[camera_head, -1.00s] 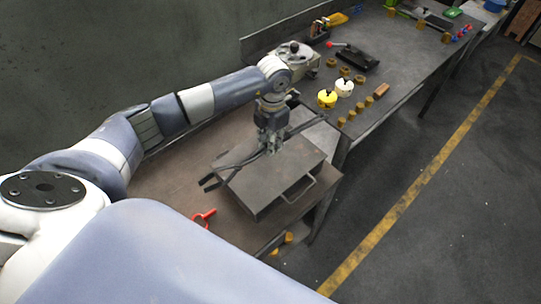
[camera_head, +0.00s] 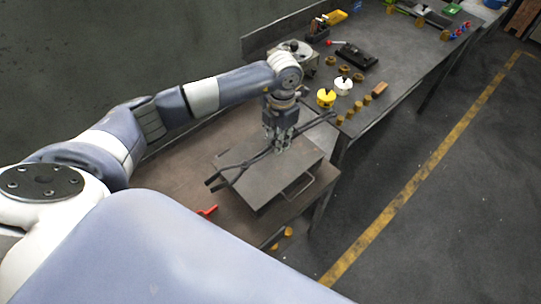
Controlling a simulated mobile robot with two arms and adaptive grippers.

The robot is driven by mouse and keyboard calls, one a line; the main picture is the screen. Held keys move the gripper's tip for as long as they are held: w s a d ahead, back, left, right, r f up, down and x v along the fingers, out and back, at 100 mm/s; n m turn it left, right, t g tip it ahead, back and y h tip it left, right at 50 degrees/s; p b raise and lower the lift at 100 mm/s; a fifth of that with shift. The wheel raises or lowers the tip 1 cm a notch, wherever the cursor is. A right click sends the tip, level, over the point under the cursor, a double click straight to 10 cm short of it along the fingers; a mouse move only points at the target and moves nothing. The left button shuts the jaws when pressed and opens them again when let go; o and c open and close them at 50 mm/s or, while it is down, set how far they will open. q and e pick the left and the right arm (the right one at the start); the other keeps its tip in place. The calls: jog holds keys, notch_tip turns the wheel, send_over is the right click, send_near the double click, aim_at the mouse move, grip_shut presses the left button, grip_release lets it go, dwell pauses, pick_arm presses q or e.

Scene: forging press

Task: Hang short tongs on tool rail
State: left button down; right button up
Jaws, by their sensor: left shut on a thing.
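My left gripper (camera_head: 280,146) is shut on the short tongs (camera_head: 240,167), dark metal tongs gripped near their middle. The tongs' jaws point to the lower left and their handles reach to the upper right. The gripper points down and holds the tongs over a flat grey metal box (camera_head: 268,182) with a wire handle. I cannot tell whether the tongs touch the box. The tool rail cannot be made out in this view. My right gripper is not in view.
The box stands on a brown bench (camera_head: 165,185), with a red-handled item (camera_head: 208,210) beside it. A longer grey bench (camera_head: 410,60) behind holds a yellow pot (camera_head: 326,97), a white pot (camera_head: 343,86), several brass pieces and a black device (camera_head: 357,55). Open floor lies to the right.

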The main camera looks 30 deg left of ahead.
pick_arm(q)
jog(key=s+d+r, duration=0.1)
jog(key=s+d, duration=0.2)
jog(key=d, duration=0.6)
jog(key=s+d+r, duration=0.2)
jog(key=s+d, duration=0.1)
jog(key=d, duration=0.6)
jog(key=s+d+r, duration=0.1)
jog(key=s+d, duration=0.2)
jog(key=d, duration=0.6)
jog(key=shift+s+d+r+p, duration=0.2)
jog(key=shift+r+p, duration=0.1)
jog(key=shift+p, duration=0.1)
jog(key=shift+a, duration=0.1)
jog(key=shift+r+g+y+p, duration=0.45)
jog(key=shift+r+g+y, duration=0.35)
jog(key=shift+g, duration=0.55)
jog(key=shift+r+g+y+p, duration=0.45)
jog(key=shift+r+g+y, duration=0.35)
jog(key=shift+g, duration=0.55)
jog(key=shift+f, duration=0.1)
